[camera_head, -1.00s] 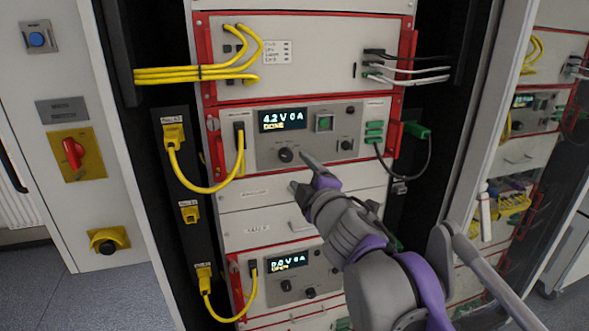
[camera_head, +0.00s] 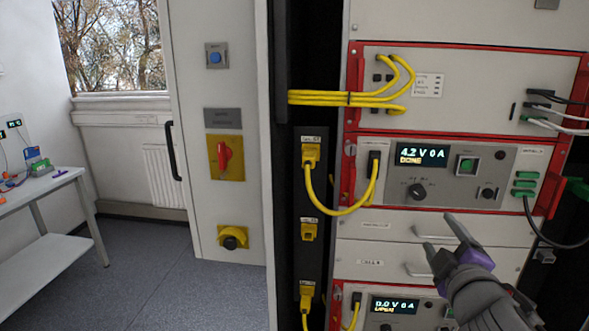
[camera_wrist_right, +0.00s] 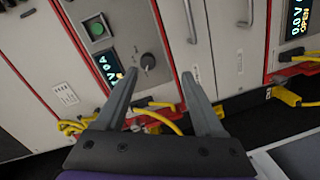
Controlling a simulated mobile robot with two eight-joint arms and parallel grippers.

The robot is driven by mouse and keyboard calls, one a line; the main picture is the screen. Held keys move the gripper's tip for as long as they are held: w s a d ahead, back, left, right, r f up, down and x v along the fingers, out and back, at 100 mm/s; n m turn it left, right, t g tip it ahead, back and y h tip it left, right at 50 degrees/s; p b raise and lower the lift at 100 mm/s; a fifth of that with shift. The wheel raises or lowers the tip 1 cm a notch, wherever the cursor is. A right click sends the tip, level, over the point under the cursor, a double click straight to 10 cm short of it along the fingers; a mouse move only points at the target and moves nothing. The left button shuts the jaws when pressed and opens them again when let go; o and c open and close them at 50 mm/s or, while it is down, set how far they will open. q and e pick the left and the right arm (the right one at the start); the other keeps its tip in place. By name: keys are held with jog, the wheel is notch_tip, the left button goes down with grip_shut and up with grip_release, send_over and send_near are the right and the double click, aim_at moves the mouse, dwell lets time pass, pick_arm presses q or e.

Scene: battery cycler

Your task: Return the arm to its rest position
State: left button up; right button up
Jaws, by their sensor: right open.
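My right gripper (camera_head: 440,236) is open and empty at the lower right of the head view, in front of the drawer panels below the upper cycler unit (camera_head: 470,172). Its two grey fingers also show apart in the right wrist view (camera_wrist_right: 160,90), with nothing between them. The upper unit's display (camera_head: 421,155) reads 4.2 V 0 A and DONE. A black knob (camera_head: 417,191) and a green button (camera_head: 467,165) sit on that panel. The lower unit's display (camera_head: 395,305) reads 0.0 V 0 A and what looks like OPEN. My left gripper is not in view.
Yellow cables (camera_head: 345,98) run along the rack's left side, with a looped one (camera_head: 340,211) at the upper unit. A grey cabinet with a red switch (camera_head: 225,155) stands left of the rack. A white table (camera_head: 40,187) is at far left. The floor (camera_head: 170,268) between is clear.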

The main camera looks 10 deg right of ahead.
jog(key=s+a+f+m+g, duration=0.2)
jog(key=s+f+m+g, duration=0.15)
jog(key=f, duration=0.75)
jog(key=s+a+f+m+g, duration=0.25)
jog(key=s+f+m, duration=0.2)
jog(key=f, duration=0.75)
jog(key=s+a+f+m+g+y, duration=0.1)
jog(key=s+a+f+g+y, duration=0.1)
jog(key=s+a+f, duration=0.2)
jog(key=s+a+f+m+g+y, duration=0.1)
jog(key=s+a+f+g+y, duration=0.1)
jog(key=f, duration=0.7)
jog(key=s+a+g, duration=0.1)
jog(key=s+a, duration=0.1)
jog(key=s, duration=0.1)
jog(key=shift+a+y, duration=0.3)
jog(key=shift+a, duration=0.05)
